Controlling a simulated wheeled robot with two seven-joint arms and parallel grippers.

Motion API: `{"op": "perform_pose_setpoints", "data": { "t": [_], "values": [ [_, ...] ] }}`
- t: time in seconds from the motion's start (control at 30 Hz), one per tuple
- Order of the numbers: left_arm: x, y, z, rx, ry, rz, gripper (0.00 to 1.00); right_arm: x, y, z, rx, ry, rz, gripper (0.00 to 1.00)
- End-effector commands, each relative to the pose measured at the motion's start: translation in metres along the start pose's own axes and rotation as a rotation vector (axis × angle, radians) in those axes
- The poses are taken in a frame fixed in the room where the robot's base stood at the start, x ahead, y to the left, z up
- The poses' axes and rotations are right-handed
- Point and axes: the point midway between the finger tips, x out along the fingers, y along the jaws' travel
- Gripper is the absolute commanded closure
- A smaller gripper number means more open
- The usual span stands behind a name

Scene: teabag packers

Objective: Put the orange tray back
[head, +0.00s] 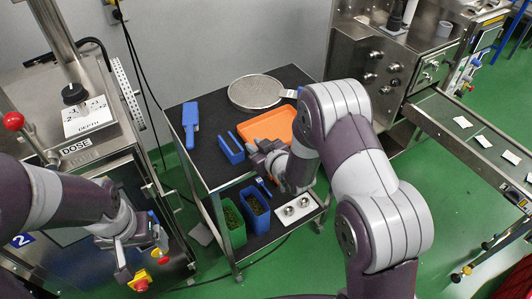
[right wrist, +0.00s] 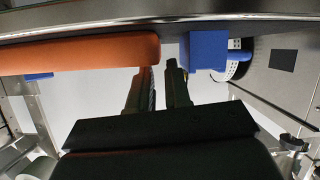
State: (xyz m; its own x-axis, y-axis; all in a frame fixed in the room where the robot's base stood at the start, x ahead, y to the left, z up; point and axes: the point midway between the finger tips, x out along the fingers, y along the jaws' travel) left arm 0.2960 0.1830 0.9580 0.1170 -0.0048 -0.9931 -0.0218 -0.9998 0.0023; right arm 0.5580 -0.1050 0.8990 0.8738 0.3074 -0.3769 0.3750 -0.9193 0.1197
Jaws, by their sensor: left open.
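The orange tray (head: 268,125) lies on the dark top of the cart, partly hidden by my right arm. Its rounded orange edge (right wrist: 80,52) fills the upper left of the right wrist view. My right gripper (head: 258,156) is at the tray's near left corner. In the right wrist view its two fingers (right wrist: 162,70) stand apart with a bright gap between them, and the left finger's tip is close to the tray's edge. I cannot tell whether they touch. My left gripper (head: 130,272) is open and empty at the lower left, away from the cart.
The cart (head: 170,112) also bears a round mesh sieve (head: 255,91), a blue scoop (head: 190,124) and a blue holder (head: 230,148). Green (head: 233,214) and blue (head: 256,210) bins stand below. A conveyor (head: 470,135) is at right, a dosing machine (head: 85,150) at left.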

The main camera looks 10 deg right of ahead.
Motion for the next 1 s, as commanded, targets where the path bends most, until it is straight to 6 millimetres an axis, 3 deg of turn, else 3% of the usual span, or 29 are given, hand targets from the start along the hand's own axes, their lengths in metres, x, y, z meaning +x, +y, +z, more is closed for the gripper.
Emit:
{"op": "perform_pose_setpoints", "data": {
  "t": [0.3,0.47,0.57,0.67,0.73,0.9,1.0],
  "values": [
    [0.002,0.0,0.0,0.0,0.0,0.0,0.17,-0.066,0.001,0.0,0.0,0.0,0.001,0.82],
    [0.002,0.0,0.0,0.0,0.0,0.0,0.17,-0.083,0.001,0.0,0.001,-0.012,0.004,0.82],
    [0.002,0.0,0.0,0.0,0.0,0.0,0.17,-0.093,0.01,0.005,0.017,-0.141,0.035,0.82],
    [0.002,0.0,0.0,0.0,0.0,0.0,0.17,-0.125,0.02,0.019,0.081,-0.405,0.094,0.82],
    [0.002,0.0,0.0,0.0,0.0,0.0,0.17,-0.161,0.019,0.03,0.156,-0.601,0.127,0.82],
    [0.002,0.0,0.0,0.0,0.0,0.0,0.17,-0.245,-0.006,0.045,0.326,-0.956,0.142,0.82],
    [0.002,0.0,0.0,0.0,0.0,0.0,0.17,-0.269,-0.017,0.047,0.374,-1.048,0.134,0.82]
  ]
}}
